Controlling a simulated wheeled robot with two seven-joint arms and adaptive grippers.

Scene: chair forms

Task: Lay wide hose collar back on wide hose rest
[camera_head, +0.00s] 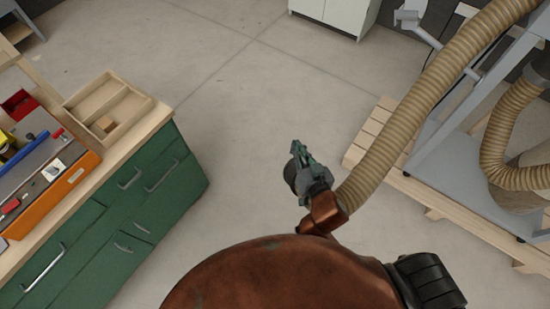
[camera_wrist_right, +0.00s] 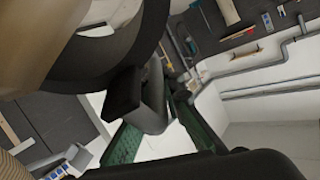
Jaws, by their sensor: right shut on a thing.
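My right gripper (camera_head: 301,155), with green fingers, is in the middle of the head view, above bare floor. It is shut on the wide hose collar, a dark ring (camera_head: 290,177) mostly hidden behind the gripper. In the right wrist view, the black collar (camera_wrist_right: 148,32) fills the upper left, and its black stub (camera_wrist_right: 124,93) is between the green fingers. The wide ribbed tan hose (camera_head: 425,100) runs from the upper right down behind my wrist. A grey bracket (camera_head: 408,17) at the top right may be the wide hose rest; I cannot be sure. My left gripper is out of view.
A green cabinet (camera_head: 150,190) with a wooden top stands at the left, bearing an orange case (camera_head: 75,178) and a wooden tray (camera_head: 130,107). A grey frame (camera_head: 470,95) on a wooden pallet (camera_head: 470,215) stands at the right, beside a second hose (camera_head: 497,125). The floor between is clear.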

